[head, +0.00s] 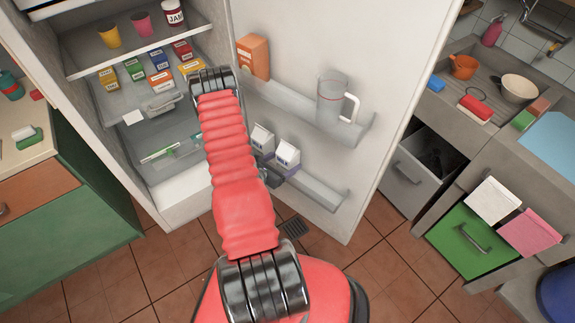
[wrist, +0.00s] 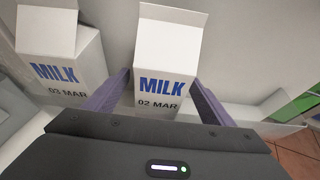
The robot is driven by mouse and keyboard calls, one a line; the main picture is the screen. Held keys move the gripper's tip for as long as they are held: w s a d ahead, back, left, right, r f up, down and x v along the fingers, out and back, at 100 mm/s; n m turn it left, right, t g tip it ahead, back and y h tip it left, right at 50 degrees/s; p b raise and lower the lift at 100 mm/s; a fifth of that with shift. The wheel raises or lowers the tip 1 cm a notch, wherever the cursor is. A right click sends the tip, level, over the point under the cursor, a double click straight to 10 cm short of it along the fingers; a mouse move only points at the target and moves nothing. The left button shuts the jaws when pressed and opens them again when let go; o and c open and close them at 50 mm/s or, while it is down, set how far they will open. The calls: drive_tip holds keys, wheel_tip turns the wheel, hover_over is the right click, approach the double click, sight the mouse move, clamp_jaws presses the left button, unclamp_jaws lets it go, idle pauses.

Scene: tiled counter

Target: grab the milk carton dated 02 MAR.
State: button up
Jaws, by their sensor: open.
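The milk carton dated 02 MAR (wrist: 166,65) is white with blue MILK lettering and stands in the middle of the wrist view. My gripper (wrist: 161,82) is open, with one purple finger on each side of this carton. I cannot tell whether the fingers touch it. A second milk carton (wrist: 68,62), dated 03 MAR, stands to its left. In the head view, two white cartons stand in the low door shelf of the open fridge, one at the right (head: 287,155) and one at the left (head: 262,139). Their dates are too small to read there, and my arm partly covers my gripper.
The low door shelf (head: 325,192) is empty to the right of the cartons. Above it, a clear jug (head: 335,98) and an orange carton (head: 253,57) stand on the upper door shelf. An open drawer (head: 415,170) stands right of the door.

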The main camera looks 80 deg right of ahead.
sight(287, 147)
drive_tip(key=shift+x, duration=0.95)
drive_tip(key=shift+c, duration=0.4)
drive_tip(key=c, duration=1.6)
drive_tip(key=shift+a+r, duration=0.1)
drive_tip(key=shift+r, duration=0.1)
drive_tip(key=shift+w+a+r, duration=0.1)
drive_tip(key=shift+r, duration=0.4)
wheel_tip(287, 147, up, 10)
drive_tip(key=shift+f, duration=0.15)
drive_tip(key=shift+w+a+r, duration=0.1)
drive_tip(key=shift+a+r, duration=0.1)
drive_tip(key=shift+r, duration=0.15)
drive_tip(key=w+a, duration=0.4)
drive_tip(key=a, duration=0.4)
drive_tip(key=w+a, duration=0.4)
drive_tip(key=a, duration=0.5)
drive_tip(key=shift+a, duration=0.25)
